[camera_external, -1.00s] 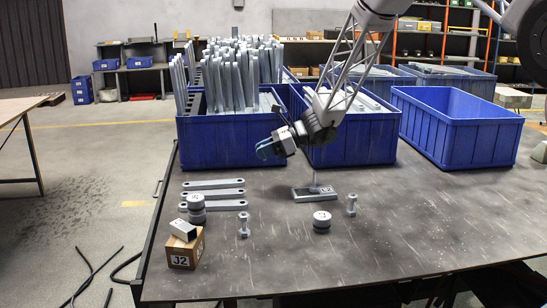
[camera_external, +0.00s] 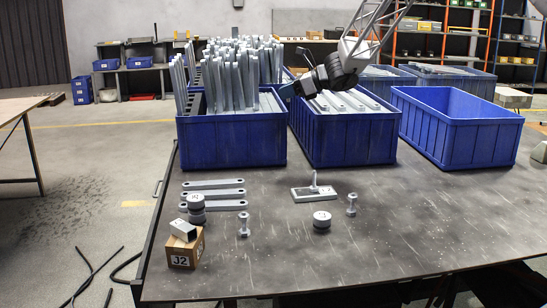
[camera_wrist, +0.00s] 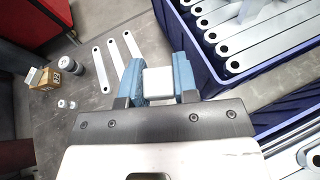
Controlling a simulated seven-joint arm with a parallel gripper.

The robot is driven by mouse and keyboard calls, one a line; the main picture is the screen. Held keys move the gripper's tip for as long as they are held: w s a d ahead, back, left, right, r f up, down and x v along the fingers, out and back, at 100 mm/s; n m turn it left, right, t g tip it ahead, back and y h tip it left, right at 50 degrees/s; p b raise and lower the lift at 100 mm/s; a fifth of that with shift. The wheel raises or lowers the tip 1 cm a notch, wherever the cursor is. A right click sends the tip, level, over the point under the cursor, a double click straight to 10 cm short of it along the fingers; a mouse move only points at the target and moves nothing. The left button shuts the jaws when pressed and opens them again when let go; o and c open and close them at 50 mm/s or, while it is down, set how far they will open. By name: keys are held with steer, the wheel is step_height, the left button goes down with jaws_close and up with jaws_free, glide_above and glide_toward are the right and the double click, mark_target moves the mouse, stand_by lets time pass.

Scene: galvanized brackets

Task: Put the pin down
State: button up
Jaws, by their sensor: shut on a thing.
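My gripper (camera_wrist: 158,82) has blue fingers shut on a pale square-ended piece (camera_wrist: 158,80). Only its end shows, so I cannot tell whether it is the pin. In the external view my gripper (camera_external: 287,92) is raised near the left and middle blue bins, and the held piece cannot be made out there. On the table, a small upright pin (camera_external: 314,179) stands on a pale plate (camera_external: 303,195). Two spool-shaped metal pieces, one at left (camera_external: 244,225) and one at right (camera_external: 351,205), stand upright on the table.
The left bin (camera_external: 232,151) holds upright brackets; the middle bin (camera_external: 350,140) holds flat ones. The right bin (camera_external: 440,139) looks empty. Three flat brackets (camera_external: 212,194), round weights (camera_external: 322,220) and a J2 box (camera_external: 184,253) are on the table. The front right of the table is clear.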

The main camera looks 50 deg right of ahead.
steer(key=d+r, duration=0.2)
steer(key=shift+s+r+m+h, duration=0.15)
steer(key=shift+r+m+h, duration=0.15)
steer(key=shift+r, duration=0.05)
steer(key=shift+f, duration=0.1)
glide_above(290, 175)
step_height(290, 175, down, 24)
steer(key=shift+d+r, duration=0.1)
steer(key=shift+r, duration=0.1)
stand_by(0.4)
steer(key=shift+f, duration=2.1)
steer(key=shift+f, duration=0.15)
steer(key=o, duration=1)
